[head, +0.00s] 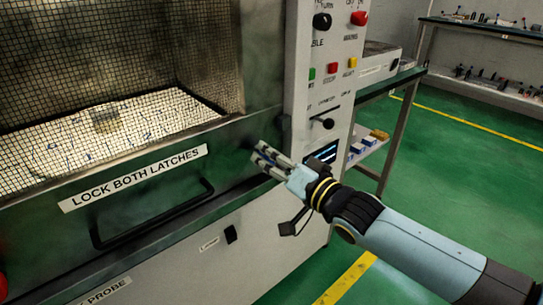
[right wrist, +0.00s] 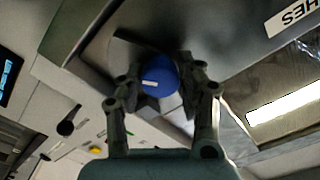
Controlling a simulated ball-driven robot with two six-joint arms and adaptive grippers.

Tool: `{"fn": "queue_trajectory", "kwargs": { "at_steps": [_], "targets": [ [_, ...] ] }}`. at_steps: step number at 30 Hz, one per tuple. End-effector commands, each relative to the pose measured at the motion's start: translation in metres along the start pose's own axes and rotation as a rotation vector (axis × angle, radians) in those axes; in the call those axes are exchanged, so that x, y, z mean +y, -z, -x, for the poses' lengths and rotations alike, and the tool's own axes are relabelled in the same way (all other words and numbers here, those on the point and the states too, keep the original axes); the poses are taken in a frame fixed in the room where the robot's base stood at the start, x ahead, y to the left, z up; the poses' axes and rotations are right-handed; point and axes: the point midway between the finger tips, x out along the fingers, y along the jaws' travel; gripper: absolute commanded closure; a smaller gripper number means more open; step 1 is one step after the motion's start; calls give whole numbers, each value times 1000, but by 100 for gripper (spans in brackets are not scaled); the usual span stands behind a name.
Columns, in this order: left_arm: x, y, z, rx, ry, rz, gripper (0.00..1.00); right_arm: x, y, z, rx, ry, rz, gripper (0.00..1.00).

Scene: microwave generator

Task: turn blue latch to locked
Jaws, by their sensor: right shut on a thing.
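The blue latch (right wrist: 162,82) is a round blue knob with a short white mark on its face. In the right wrist view it sits between the two fingers of my right gripper (right wrist: 162,92), which is shut on it. In the head view my right gripper (head: 262,158) reaches from the right to the right end of the microwave door's lower frame. There its fingers hide the latch almost fully. The door carries a "LOCK BOTH LATCHES" label (head: 134,178). My left gripper is not in view.
A black door handle (head: 150,222) runs below the label. The control panel with a black knob (head: 322,21) and a red button (head: 359,18) stands right of the latch. A green-topped bench (head: 395,80) is beyond it. A red part (head: 3,287) shows at the lower left edge.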

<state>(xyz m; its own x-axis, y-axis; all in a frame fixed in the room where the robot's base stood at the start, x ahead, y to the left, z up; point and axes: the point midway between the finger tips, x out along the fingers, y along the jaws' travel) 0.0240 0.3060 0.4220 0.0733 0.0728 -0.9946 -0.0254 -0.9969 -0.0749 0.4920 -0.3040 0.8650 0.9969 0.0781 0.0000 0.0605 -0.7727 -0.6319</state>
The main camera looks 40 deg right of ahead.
Motion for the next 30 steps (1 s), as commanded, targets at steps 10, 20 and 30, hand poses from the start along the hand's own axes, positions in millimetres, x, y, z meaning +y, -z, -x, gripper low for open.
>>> {"fn": "queue_trajectory", "kwargs": {
  "at_steps": [10, 20, 30],
  "targets": [
    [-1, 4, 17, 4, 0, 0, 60, -1, 2, 0, -1, -1, 291, 96],
    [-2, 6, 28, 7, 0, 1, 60, -1, 1, 0, -1, 0, 604, 96],
    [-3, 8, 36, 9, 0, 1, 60, 0, 0, 0, -1, 0, 927, 96]
  ]
}}
